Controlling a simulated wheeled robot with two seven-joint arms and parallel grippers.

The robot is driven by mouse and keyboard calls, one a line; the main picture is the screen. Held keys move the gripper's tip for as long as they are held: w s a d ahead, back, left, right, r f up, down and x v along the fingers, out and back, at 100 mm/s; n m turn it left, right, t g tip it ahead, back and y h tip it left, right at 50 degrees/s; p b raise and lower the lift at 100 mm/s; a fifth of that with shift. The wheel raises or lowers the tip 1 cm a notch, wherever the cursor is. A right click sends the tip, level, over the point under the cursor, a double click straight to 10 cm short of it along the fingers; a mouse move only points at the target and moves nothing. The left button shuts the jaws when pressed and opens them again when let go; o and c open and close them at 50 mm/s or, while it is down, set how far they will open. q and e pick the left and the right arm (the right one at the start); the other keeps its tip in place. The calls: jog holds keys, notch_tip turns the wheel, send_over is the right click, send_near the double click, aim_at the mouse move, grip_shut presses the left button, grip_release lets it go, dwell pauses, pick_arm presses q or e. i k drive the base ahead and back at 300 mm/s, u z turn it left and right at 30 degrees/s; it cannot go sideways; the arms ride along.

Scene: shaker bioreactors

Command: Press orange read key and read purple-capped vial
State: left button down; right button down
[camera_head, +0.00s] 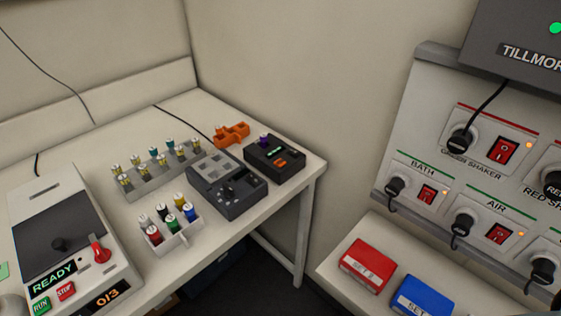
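The purple-capped vial (264,138) stands upright in the top of a small black reader (290,167) near the right corner of the table. The vial's lower part is hidden in the reader. The orange read key (280,162) is on the reader's top face, beside a small green-lit display (274,150) whose text is too small to read. Neither of my grippers shows in the head view.
A dark grey device (228,184), an orange holder (232,134), a rack of vials (158,170) and a white box of colour-capped vials (180,237) stand nearby. A machine reading READY (60,250) is at left. Red (366,265) and blue (422,296) boxes lie below a switch panel (470,190).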

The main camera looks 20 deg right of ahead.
aim_at(279, 162)
jog(key=k, duration=0.5)
jog(key=u, duration=0.95)
jog(key=i, duration=0.7)
jog(key=z, duration=0.95)
